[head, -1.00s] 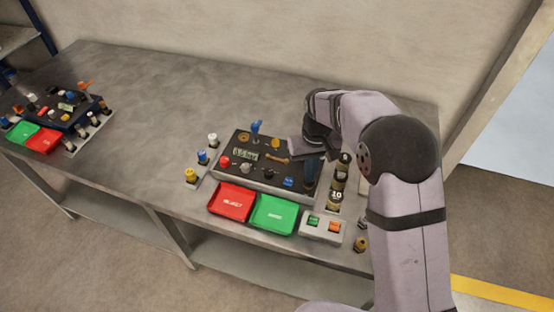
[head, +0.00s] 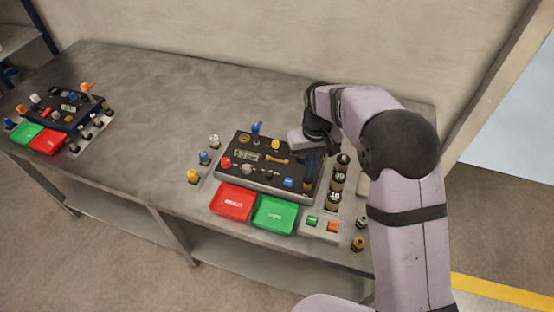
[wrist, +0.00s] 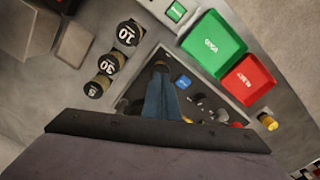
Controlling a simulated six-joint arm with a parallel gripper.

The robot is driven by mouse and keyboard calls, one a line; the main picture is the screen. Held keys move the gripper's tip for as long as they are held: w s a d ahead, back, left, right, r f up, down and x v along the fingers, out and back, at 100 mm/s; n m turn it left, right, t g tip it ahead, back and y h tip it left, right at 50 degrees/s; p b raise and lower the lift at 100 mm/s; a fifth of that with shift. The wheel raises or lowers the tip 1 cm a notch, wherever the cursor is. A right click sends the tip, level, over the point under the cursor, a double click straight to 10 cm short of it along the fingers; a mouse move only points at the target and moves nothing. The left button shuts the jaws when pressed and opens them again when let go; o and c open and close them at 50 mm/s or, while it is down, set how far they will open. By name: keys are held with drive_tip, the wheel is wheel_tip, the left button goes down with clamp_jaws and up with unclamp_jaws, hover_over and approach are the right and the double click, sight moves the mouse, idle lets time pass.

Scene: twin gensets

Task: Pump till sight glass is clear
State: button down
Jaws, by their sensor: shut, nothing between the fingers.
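The near control panel (head: 232,176) is dark and stands on the bench. It carries a small display (head: 244,155) whose digits I cannot read surely, a brass lever-like part (head: 277,160), a red knob (head: 226,162), a yellow knob (head: 276,143) and a blue button (head: 288,183). The blue button also shows in the wrist view (wrist: 183,82). My gripper (head: 310,180) is shut and empty, its bluish fingers pointing down over the panel's right end; in the wrist view its fingertips (wrist: 160,66) lie left of the blue button. I cannot tell whether they touch anything. I cannot single out the sight glass.
A red tray (head: 233,211) and a green tray (head: 275,226) lie in front of the panel. Dark numbered cylinders (head: 334,200) stand to its right, small coloured-top posts (head: 204,157) to its left. A second similar panel (head: 68,112) sits far left. The bench between is clear.

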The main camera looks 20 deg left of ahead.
drive_tip(key=shift+f, duration=0.3)
drive_tip(key=shift+f+b, duration=0.95)
drive_tip(key=shift+f, duration=0.4)
drive_tip(key=shift+r+p, duration=2.45)
drive_tip(key=shift+r, duration=0.6)
drive_tip(key=s+d+r+m+b, duration=0.1)
drive_tip(key=s+d+m+b, duration=0.35)
drive_tip(key=d, duration=0.85)
drive_tip(key=s+d+f, duration=0.1)
drive_tip(key=s+d, duration=0.4)
drive_tip(key=s, duration=0.3)
drive_tip(key=s+d+f+m+b, duration=0.1)
drive_tip(key=s+d, duration=0.4)
drive_tip(key=s, duration=0.3)
drive_tip(key=shift+s+d+f, duration=0.15)
drive_tip(key=shift+s+f, duration=0.1)
drive_tip(key=shift+f, duration=0.15)
drive_tip(key=shift+m, duration=0.25)
